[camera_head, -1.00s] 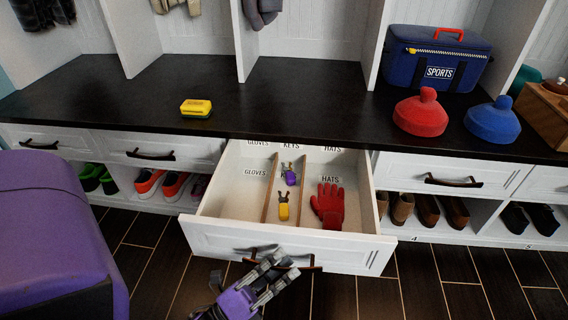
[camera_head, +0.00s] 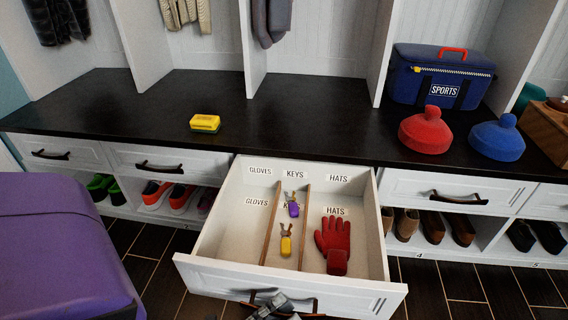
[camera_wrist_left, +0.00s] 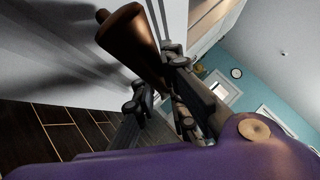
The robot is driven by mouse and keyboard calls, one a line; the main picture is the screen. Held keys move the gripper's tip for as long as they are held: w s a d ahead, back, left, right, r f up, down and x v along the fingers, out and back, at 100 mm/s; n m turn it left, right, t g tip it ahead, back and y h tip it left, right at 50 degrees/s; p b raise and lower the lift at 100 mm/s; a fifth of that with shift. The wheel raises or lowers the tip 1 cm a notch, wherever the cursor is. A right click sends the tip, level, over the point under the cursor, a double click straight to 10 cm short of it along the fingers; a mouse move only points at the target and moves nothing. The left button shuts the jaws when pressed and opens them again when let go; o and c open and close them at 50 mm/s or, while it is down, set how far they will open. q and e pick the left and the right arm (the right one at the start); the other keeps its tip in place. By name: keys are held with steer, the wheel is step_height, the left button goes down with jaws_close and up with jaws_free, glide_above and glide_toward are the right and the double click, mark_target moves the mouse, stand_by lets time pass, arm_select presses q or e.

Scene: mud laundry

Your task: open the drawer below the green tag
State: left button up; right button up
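The middle drawer (camera_head: 228,278) under the counter stands pulled out, with its inside showing. Its dark handle (camera_head: 312,303) is at the bottom of the head view. My left gripper (camera_head: 268,308) is at the handle's left part, mostly cut off by the frame edge. In the left wrist view the bronze handle (camera_wrist_left: 132,38) runs down between the fingers of my left gripper (camera_wrist_left: 162,100), which look shut on it. I see no clear green tag; a yellow block with a green part (camera_head: 205,123) lies on the counter above. My right gripper is not in view.
The drawer holds a red glove (camera_head: 333,240), a yellow key item (camera_head: 286,243) and a purple one (camera_head: 293,208) between wooden dividers. A blue sports bag (camera_head: 440,77), red hat (camera_head: 425,132) and blue hat (camera_head: 497,140) stand on the counter. Closed drawers (camera_head: 448,192) flank it.

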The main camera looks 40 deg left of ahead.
arm_select(q)
steer(key=shift+o, duration=0.3)
steer(key=v, duration=1.2)
steer(key=shift+s, duration=0.15)
